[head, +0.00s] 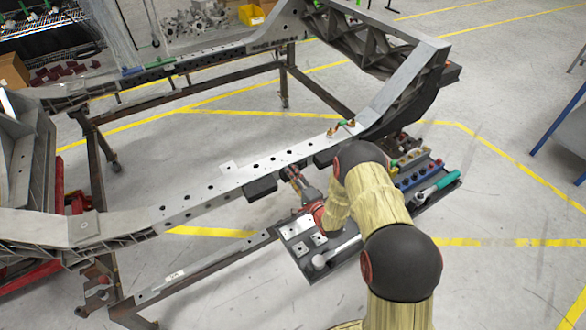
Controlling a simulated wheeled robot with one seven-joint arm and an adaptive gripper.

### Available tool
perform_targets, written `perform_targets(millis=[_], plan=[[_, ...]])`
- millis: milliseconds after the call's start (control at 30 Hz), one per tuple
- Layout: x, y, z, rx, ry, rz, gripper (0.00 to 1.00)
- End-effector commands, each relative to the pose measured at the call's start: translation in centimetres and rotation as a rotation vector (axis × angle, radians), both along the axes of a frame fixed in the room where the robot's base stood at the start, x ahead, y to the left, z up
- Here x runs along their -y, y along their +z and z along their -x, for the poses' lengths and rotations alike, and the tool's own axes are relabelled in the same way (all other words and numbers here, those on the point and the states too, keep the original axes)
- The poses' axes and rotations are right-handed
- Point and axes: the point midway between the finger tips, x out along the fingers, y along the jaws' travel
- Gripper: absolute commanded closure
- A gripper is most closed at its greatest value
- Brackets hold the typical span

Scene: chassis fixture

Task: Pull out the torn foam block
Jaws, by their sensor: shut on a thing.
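The chassis frame has a light metal side rail (195,203) with a row of holes. Dark foam blocks sit beneath its near edge: one left of my gripper (260,190) and another to the right (325,158). My gripper (292,175) reaches in at the rail's edge between these two blocks. Its fingers are shut on what seems to be a foam block, mostly hidden by the fingers and rail. I cannot make out the tear from this view.
A rusty stand (98,165) carries the chassis. Open floor with yellow lines lies right.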

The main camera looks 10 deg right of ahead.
Motion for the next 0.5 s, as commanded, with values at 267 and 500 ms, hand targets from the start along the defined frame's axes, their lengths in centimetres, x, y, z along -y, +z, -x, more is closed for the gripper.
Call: perform_targets(millis=[267, 500], plan=[[0.2, 0.2, 0.4, 0.004, 0.001, 0.002, 0.93], [0.5, 0.1, 1.2, 0.003, 0.0, 0.001, 0.93]])
